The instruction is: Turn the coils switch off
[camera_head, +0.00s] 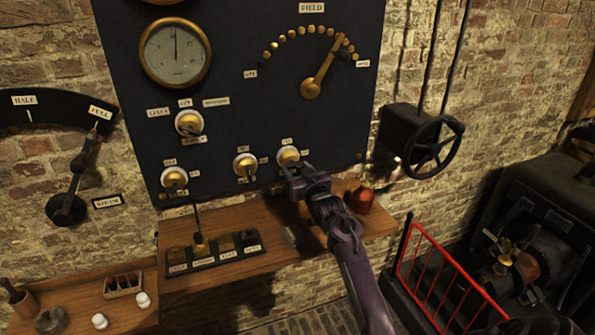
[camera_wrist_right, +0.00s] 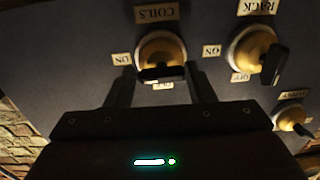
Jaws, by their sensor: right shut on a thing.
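The coils switch (camera_head: 288,155) is a round brass and white knob with a dark handle, the rightmost of the lower row on the dark panel. In the right wrist view the coils switch (camera_wrist_right: 161,48) appears upside down, with an ON label at its left and an OFF label just below its handle. My right gripper (camera_head: 289,172) is at this switch. In the wrist view its fingers (camera_wrist_right: 160,73) stand on either side of the dark handle, which lies crosswise between them. My left gripper is not in view.
The rack switch (camera_wrist_right: 254,50) sits close beside the coils switch; it also shows in the head view (camera_head: 245,165). A wooden shelf (camera_head: 230,272) juts out below the panel, with a small orange-red object (camera_head: 362,199). A handwheel (camera_head: 433,147) and red railing (camera_head: 437,275) stand right.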

